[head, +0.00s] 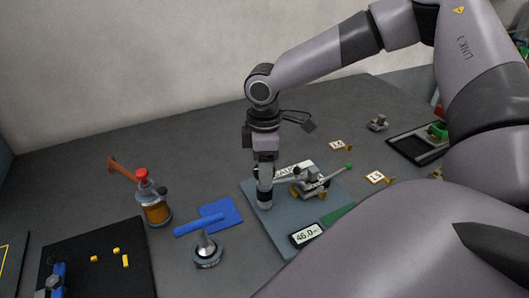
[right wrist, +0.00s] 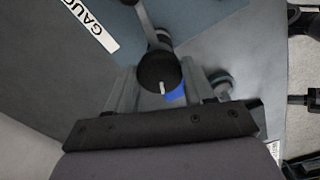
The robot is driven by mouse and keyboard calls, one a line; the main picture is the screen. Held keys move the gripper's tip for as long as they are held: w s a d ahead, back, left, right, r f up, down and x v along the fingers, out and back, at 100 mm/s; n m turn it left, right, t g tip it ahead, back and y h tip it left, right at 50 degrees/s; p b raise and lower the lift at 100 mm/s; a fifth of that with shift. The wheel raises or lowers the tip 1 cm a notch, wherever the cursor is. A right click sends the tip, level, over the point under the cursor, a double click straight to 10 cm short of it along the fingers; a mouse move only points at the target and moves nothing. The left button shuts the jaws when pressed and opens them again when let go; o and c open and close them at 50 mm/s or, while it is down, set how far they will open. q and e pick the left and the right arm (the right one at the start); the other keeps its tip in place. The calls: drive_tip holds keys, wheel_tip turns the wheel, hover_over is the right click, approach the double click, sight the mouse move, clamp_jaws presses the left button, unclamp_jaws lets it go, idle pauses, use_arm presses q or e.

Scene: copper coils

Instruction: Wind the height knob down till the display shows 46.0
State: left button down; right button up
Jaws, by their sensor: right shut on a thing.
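The height gauge stands on a grey-blue board (head: 285,220) labelled "GAUGE". Its display (head: 306,234) appears to read 46.0. My right gripper (head: 264,196) reaches down over the left part of the board. In the right wrist view, the black round height knob (right wrist: 158,72) with a white mark sits between the two fingers of my right gripper (right wrist: 157,85). The gripper is shut on the knob. My left gripper is not in view.
Left of the board are a blue tool (head: 208,219), a small metal cone on a round base (head: 206,250) and an amber bottle with a red top (head: 154,205). A black mat (head: 95,270) holds yellow pieces. Small numbered cards (head: 377,178) lie to the right.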

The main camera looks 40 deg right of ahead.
idle(0.3)
drive_tip(key=shift+m, duration=1.1)
drive_tip(key=o, duration=1.2)
drive_tip(key=shift+r, duration=0.1)
wheel_tip(320, 180, up, 2)
drive_tip(key=shift+p, duration=0.4)
drive_tip(key=shift+r, duration=2.4)
